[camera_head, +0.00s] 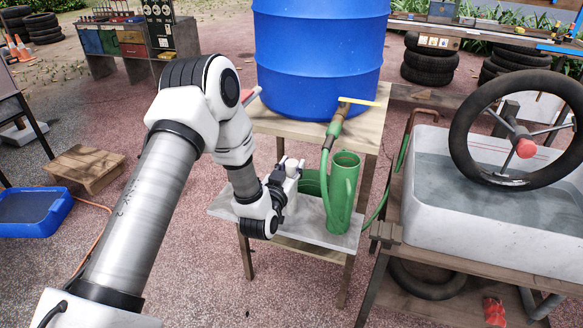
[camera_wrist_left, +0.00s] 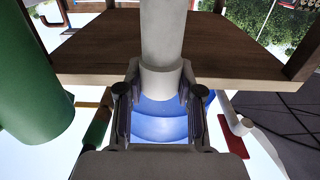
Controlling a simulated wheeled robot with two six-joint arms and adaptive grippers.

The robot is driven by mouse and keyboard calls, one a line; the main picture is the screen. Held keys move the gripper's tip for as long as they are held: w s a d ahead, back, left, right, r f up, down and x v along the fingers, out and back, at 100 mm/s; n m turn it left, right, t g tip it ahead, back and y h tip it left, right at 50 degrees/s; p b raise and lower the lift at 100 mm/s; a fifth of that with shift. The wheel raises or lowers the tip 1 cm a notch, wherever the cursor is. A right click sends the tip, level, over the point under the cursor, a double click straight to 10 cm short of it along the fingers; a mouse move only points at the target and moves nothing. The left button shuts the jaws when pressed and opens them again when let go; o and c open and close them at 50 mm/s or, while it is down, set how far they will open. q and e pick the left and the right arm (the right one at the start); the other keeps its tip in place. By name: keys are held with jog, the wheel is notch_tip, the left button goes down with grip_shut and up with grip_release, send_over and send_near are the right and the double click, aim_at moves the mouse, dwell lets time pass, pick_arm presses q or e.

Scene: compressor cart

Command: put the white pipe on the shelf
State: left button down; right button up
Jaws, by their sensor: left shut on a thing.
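The white pipe (camera_wrist_left: 162,35) shows in the left wrist view, between the fingers of my left gripper (camera_wrist_left: 160,108). The gripper is shut on it, around a wider end collar. In the head view my left gripper (camera_head: 278,188) is over the left part of a pale grey slab shelf (camera_head: 270,228), in front of the wooden stand (camera_head: 278,124). I cannot tell whether the pipe touches the shelf. My right gripper is not in view.
A blue barrel (camera_head: 318,55) with a tap and green hose rests on the stand.

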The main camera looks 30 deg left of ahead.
pick_arm(q)
jog(key=shift+s, duration=0.1)
jog(key=shift+f, duration=0.1)
jog(key=c, duration=0.7)
grip_release()
jog(key=shift+c, duration=0.2)
